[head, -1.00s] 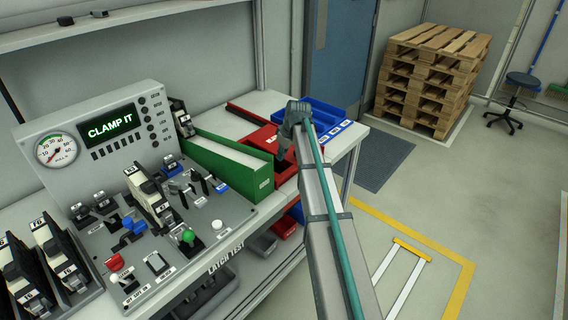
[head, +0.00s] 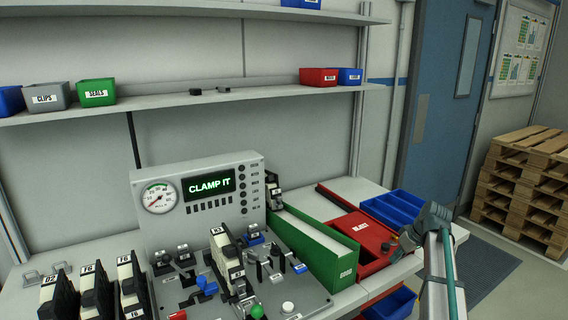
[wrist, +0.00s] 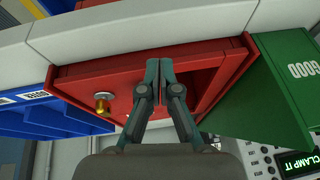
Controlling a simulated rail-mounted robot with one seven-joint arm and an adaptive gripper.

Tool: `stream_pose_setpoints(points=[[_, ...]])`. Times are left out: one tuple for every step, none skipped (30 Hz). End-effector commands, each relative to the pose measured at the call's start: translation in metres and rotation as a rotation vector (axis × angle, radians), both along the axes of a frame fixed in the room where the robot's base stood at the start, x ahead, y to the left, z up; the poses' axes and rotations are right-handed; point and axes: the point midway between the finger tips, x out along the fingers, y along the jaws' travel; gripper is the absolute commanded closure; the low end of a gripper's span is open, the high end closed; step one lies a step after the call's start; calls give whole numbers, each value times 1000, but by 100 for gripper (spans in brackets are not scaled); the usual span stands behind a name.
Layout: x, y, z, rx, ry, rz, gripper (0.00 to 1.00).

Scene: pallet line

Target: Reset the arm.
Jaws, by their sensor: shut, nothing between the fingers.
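My gripper (wrist: 158,72) is shut and empty in the wrist view, its two fingertips together over the red reject bin (wrist: 215,50). In the head view my gripper (head: 401,250) is at the lower right, at the front edge of the red bin (head: 352,228). I cannot tell from these views whether the fingertips touch the bin. A small brass-coloured piece (wrist: 102,103) shows on the red bin, beside my fingers. My arm reaches up from the bottom right of the head view.
A green bin (head: 325,245) stands left of the red bin, and a blue divided tray (head: 393,207) behind it. The test panel (head: 205,200) reads "CLAMP IT". Shelves (head: 190,102) with small bins hang above. Stacked pallets (head: 522,185) stand at the right.

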Motion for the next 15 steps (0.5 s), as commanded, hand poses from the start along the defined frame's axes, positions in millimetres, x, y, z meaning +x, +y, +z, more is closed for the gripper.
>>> stream_pose_setpoints(points=[[-9,-9,-17,21,0,-11,100],[-13,-13,-23,34,-1,-14,100],[-18,-19,-30,49,-3,-19,100],[-22,-23,-36,61,-5,-22,100],[-25,-26,-40,71,-6,-24,100],[-30,-31,-47,87,-9,-30,100],[-33,-34,-51,97,-10,-34,100],[-34,-31,-54,102,-6,-34,100],[-35,-25,-60,102,9,-35,100],[-36,-22,-66,103,18,-39,100],[-38,-19,-71,104,27,-43,100],[-40,-14,-79,106,40,-50,100],[-42,-11,-85,107,50,-53,100],[-44,-8,-91,107,59,-56,100],[-46,-3,-100,108,73,-62,100]])
